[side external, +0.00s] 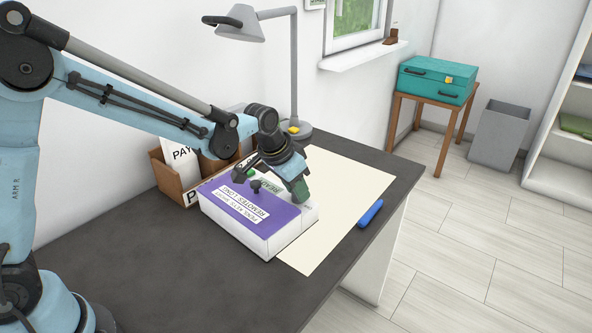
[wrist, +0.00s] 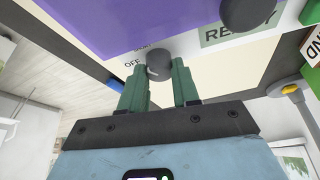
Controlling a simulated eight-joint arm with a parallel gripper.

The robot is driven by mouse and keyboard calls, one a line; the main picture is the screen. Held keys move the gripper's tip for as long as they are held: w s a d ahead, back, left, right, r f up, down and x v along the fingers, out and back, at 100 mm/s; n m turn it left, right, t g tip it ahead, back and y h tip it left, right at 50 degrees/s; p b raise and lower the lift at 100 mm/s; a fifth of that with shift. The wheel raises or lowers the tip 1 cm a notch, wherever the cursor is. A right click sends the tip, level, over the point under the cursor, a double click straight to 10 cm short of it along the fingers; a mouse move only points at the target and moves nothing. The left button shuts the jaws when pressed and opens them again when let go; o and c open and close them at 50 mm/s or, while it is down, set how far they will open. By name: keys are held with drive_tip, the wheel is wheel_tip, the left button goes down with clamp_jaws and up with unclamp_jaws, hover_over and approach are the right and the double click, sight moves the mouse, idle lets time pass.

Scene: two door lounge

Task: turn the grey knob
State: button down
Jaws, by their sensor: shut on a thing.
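The grey knob (wrist: 158,64) is a small round dark grey knob on the white strip of a box with a purple panel (wrist: 120,20), beside printed OFF lettering. My gripper (wrist: 160,78) has its two green fingers on either side of this knob and is shut on it. In the side external view the box (side external: 225,206) lies on the dark table, and my wrist covers its far right part, hiding the held knob.
A second dark knob (side external: 256,186) stands on the box near a green READY label (wrist: 240,30). A brown organiser (side external: 167,180) stands behind the box, a grey lamp (side external: 295,75) beyond.

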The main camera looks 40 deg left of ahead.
drive_tip(key=m+h, duration=0.1)
drive_tip(key=m, duration=0.2)
drive_tip(key=m+g+h, duration=0.1)
drive_tip(key=m, duration=0.2)
drive_tip(key=shift+w+a, duration=0.1)
drive_tip(key=shift+a, duration=0.1)
drive_tip(key=m+g, duration=0.1)
drive_tip(key=m, duration=0.2)
drive_tip(key=m+g+h, duration=0.1)
drive_tip(key=m, duration=0.2)
drive_tip(key=shift+w+a+m, duration=0.1)
drive_tip(key=shift+w+m, duration=0.05)
drive_tip(key=shift+m, duration=0.15)
drive_tip(key=shift+g, duration=0.3)
drive_tip(key=c, duration=1.1)
unclamp_jaws()
drive_tip(key=v, duration=1.2)
